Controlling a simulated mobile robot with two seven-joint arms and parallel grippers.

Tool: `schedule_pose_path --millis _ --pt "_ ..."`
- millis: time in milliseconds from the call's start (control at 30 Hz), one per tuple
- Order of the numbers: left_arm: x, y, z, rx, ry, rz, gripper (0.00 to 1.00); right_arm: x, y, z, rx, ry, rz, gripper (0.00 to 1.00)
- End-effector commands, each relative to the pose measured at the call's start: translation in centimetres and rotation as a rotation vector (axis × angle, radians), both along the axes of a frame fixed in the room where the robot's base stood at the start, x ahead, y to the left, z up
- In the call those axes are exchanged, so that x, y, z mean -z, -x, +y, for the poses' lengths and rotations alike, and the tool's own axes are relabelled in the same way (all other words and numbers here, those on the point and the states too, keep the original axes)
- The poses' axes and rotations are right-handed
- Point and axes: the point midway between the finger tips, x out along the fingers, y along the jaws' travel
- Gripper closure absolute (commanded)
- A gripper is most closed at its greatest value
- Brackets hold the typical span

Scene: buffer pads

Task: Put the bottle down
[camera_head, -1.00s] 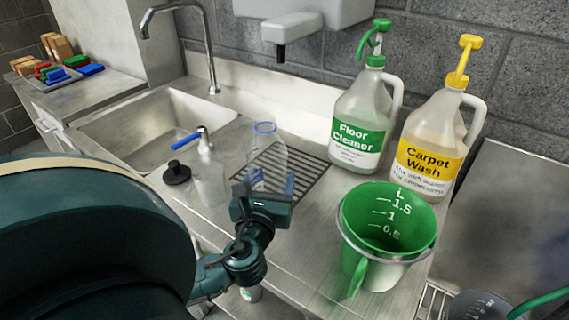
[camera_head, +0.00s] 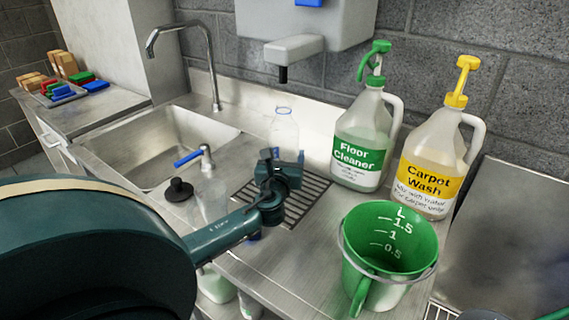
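A clear, empty-looking bottle (camera_head: 284,131) stands roughly upright over the back of the dark slatted drain grid on the steel counter (camera_head: 310,238). My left gripper (camera_head: 280,163) reaches it from the front, with its fingers at the bottle's lower part, and appears shut on it. The gripper hides the bottle's base, so I cannot tell whether it touches the grid (camera_head: 312,200). My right gripper is not in view.
A clear spray bottle (camera_head: 212,200) with a blue trigger and a black plug (camera_head: 178,190) stand left, near the sink (camera_head: 165,140). Floor cleaner (camera_head: 360,150) and carpet wash (camera_head: 428,180) jugs stand right. A green-lined measuring bucket (camera_head: 390,245) is at front right. A dispenser (camera_head: 300,48) hangs above.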

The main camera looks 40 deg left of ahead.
Motion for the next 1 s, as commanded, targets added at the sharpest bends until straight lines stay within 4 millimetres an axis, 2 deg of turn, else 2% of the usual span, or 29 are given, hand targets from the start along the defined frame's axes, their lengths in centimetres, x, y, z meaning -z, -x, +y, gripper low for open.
schedule_pose_path --millis 33,100,533,567,800,1000 --pt "1.1 0.0 0.0 -0.001 0.001 0.003 0.60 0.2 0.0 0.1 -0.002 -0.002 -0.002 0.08" --pt "1.8 0.0 -0.1 0.000 0.001 0.002 0.60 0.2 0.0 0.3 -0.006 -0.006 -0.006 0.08" --pt "2.4 0.1 -0.1 0.001 -0.001 0.001 0.60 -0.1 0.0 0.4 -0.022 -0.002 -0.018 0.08" --pt "2.3 0.1 -0.1 0.001 -0.001 0.001 0.31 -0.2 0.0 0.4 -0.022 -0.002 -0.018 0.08" --pt "2.3 0.1 -0.1 0.001 0.000 0.001 0.11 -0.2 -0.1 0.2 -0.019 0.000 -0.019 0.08" --pt "2.2 0.1 -0.1 0.000 -0.001 0.001 0.11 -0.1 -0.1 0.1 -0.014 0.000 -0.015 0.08"
